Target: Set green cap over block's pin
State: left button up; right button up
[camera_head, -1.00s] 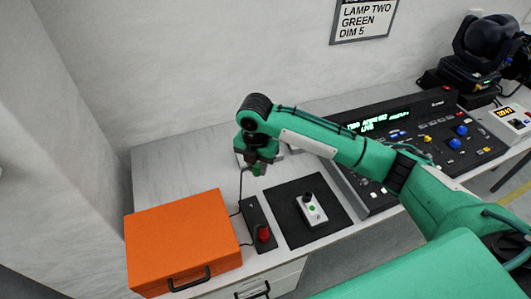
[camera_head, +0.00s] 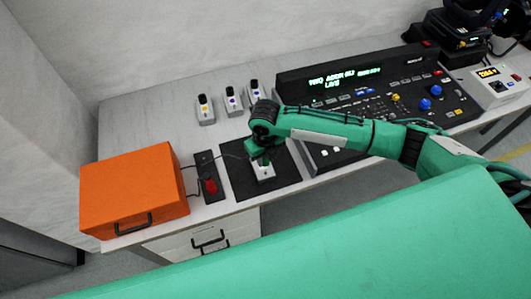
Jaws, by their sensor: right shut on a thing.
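The white block (camera_head: 265,175) stands on the black mat (camera_head: 237,180). My right gripper (camera_head: 262,159) is right above its far part, pointing down, and is shut on the green cap (camera_head: 264,162). The cap shows only as a small green patch at the fingertips. The block's pin and much of its top are hidden by the gripper and cap. I cannot tell whether the cap touches the pin or is around it. My left gripper is not in view.
An orange case (camera_head: 135,190) and a black strip with a red knob (camera_head: 210,186) stand left of the mat. Three white blocks with yellow (camera_head: 205,112), purple (camera_head: 233,104) and blue (camera_head: 255,96) marks stand behind. A console (camera_head: 375,100) is at the right.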

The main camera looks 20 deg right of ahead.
aim_at(265, 171)
jog(key=shift+d+f+b, duration=0.15)
jog(key=shift+f+b, duration=1.05)
jog(key=shift+f, duration=0.25)
jog(key=shift+f+b, duration=0.95)
jog(key=shift+f, duration=0.4)
jog(key=shift+p, duration=0.35)
jog(key=shift+f, duration=0.6)
jog(key=shift+f, duration=0.3)
dwell(0.5)
jog(key=o, duration=1)
jog(key=shift+o, duration=0.2)
